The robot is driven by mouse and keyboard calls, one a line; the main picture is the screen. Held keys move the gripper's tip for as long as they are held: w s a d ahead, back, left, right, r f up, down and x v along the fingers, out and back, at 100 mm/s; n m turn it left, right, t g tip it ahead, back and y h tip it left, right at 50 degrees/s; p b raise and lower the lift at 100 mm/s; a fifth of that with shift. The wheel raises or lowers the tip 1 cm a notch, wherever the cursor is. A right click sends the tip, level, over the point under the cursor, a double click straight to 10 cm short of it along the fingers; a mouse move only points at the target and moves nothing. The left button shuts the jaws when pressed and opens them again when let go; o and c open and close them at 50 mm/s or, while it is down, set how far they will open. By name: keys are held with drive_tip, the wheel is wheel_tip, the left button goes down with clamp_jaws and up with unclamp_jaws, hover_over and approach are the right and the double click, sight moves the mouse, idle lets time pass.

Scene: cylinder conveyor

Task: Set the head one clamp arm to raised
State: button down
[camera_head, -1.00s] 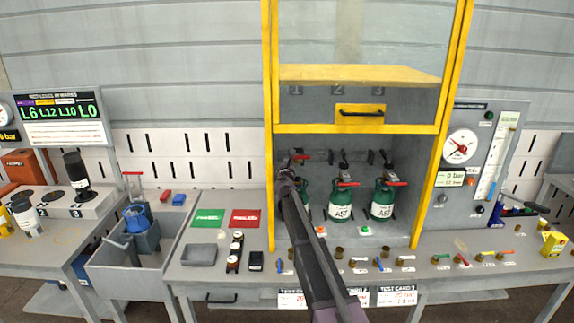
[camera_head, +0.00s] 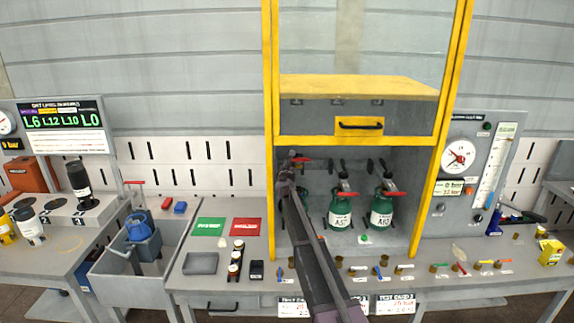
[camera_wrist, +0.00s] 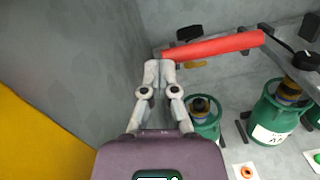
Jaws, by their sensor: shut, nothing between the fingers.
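The red handle of the head one clamp arm (camera_head: 302,159) is at the left of the cabinet bay, under the number 1. It sits higher than the red handles of head two (camera_head: 347,195) and head three (camera_head: 391,194). In the wrist view the red handle (camera_wrist: 212,45) spans the upper middle, slightly tilted. My gripper (camera_wrist: 160,66) is shut and empty, its fingertips close by the handle's left end; contact is unclear. In the head view my gripper (camera_head: 287,162) is at the bay's left side. A green cylinder (camera_wrist: 206,126) stands below the handle; my arm mostly hides it in the head view.
The grey side wall (camera_wrist: 90,60) and yellow frame post (camera_head: 269,200) are close on the left. Two labelled green cylinders (camera_head: 340,218) (camera_head: 381,216) stand to the right. Several small fittings line the bench front.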

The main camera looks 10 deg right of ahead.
drive_tip(key=shift+f, duration=0.15)
drive_tip(key=s+a+r+p, duration=0.1)
drive_tip(key=s+a+r, duration=0.1)
drive_tip(key=s, duration=0.9)
drive_tip(key=shift+s+a+p, duration=0.15)
drive_tip(key=shift+a+p, duration=0.1)
drive_tip(key=shift+p, duration=0.15)
idle(0.4)
